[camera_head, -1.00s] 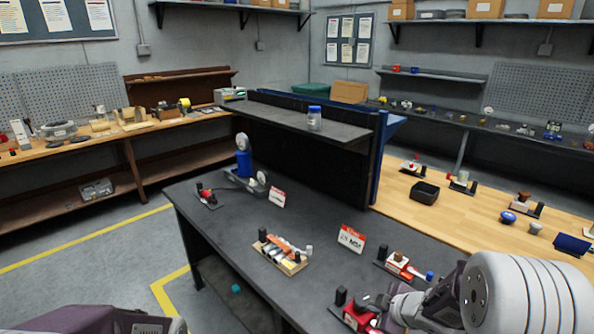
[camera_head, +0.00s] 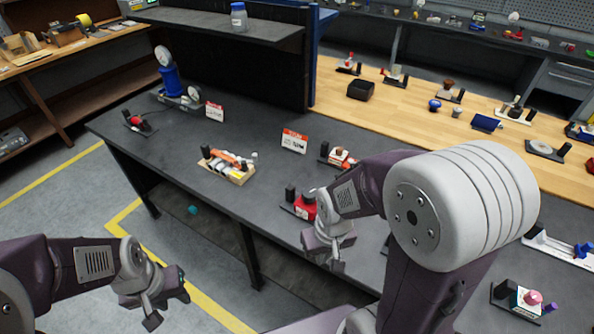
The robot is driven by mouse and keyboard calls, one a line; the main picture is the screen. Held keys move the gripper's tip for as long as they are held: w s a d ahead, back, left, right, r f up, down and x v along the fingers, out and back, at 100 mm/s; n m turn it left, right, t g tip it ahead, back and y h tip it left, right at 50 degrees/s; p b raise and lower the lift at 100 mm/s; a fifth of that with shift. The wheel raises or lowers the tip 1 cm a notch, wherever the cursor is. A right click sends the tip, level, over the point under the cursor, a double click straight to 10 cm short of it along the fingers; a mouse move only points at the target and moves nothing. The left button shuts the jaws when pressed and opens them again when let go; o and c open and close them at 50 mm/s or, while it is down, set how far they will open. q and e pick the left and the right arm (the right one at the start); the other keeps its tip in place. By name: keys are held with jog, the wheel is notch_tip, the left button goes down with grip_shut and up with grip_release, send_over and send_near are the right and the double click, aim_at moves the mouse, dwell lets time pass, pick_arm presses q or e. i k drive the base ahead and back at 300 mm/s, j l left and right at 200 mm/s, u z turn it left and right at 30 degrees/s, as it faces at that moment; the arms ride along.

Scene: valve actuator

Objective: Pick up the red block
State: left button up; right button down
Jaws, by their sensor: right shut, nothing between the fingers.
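A red block (camera_head: 305,209) sits in a dark holder with a black post near the front edge of the dark table (camera_head: 262,190). My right arm partly covers it. My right gripper (camera_head: 335,262) is shut and empty, in front of and slightly right of the red block, apart from it as far as I can see. My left gripper (camera_head: 168,307) hangs over the floor at lower left, away from the table. Whether its fingers are open is unclear.
A wooden tray of small parts (camera_head: 228,166) lies left of the red block. Red-and-white signs (camera_head: 294,140) and a blue fixture with a gauge (camera_head: 169,78) stand behind. Another block holder (camera_head: 517,297) is at lower right. The table's left part has free room.

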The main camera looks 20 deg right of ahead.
aim_at(309, 203)
jog(key=z, duration=1.25)
jog(key=j+z, duration=0.4)
jog(key=j, duration=0.7)
